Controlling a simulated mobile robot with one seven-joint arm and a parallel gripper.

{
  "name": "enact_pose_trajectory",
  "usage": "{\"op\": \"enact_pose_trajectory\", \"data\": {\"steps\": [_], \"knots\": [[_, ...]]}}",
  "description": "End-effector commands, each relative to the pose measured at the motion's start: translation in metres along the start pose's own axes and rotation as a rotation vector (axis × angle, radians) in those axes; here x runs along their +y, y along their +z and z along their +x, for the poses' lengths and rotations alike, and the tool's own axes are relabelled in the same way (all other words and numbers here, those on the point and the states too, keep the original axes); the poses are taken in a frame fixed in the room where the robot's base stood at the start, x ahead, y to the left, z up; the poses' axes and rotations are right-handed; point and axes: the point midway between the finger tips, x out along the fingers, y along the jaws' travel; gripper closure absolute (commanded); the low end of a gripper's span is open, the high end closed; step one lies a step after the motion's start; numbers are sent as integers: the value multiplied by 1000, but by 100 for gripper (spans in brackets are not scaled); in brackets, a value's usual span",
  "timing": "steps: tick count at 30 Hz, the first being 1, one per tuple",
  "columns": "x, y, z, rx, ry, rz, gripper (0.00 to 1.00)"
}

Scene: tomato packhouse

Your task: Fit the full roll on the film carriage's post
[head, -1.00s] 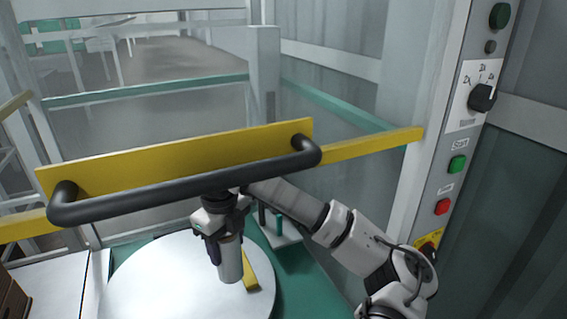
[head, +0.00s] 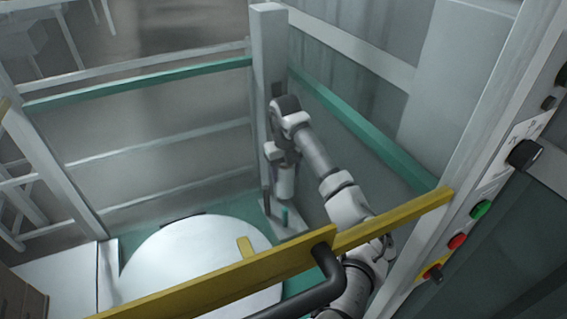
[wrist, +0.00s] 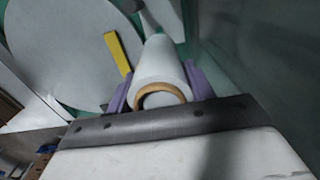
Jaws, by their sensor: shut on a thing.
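The full roll (head: 285,184) is a white cylinder, held upright beside the mast in the head view. In the wrist view the roll (wrist: 157,62) shows its brown core ring, with purple finger pads at both sides. My gripper (head: 284,165) is shut on it. The film carriage (head: 290,230) shows as a pale plate low at the mast's foot. A short teal upright (head: 285,213) stands on it, and a thin dark upright (head: 265,203) is at its left. The roll's lower end is just above the teal upright in the picture; I cannot tell the gap.
A white round turntable (head: 180,262) with a yellow strip (head: 245,247) lies left of the carriage. The grey mast (head: 268,70) rises close behind my gripper. A yellow bar (head: 390,222) with a black handle (head: 310,295) crosses in front. A control panel (head: 490,195) stands right.

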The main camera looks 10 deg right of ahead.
Motion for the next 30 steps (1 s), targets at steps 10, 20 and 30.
{"op": "enact_pose_trajectory", "data": {"steps": [10, 20, 30], "knots": [[1, 0, 29, 0, 2, 0, 66], [1, 0, 50, -1, 1, -1, 66], [0, 0, 54, -2, 0, -1, 66]]}}
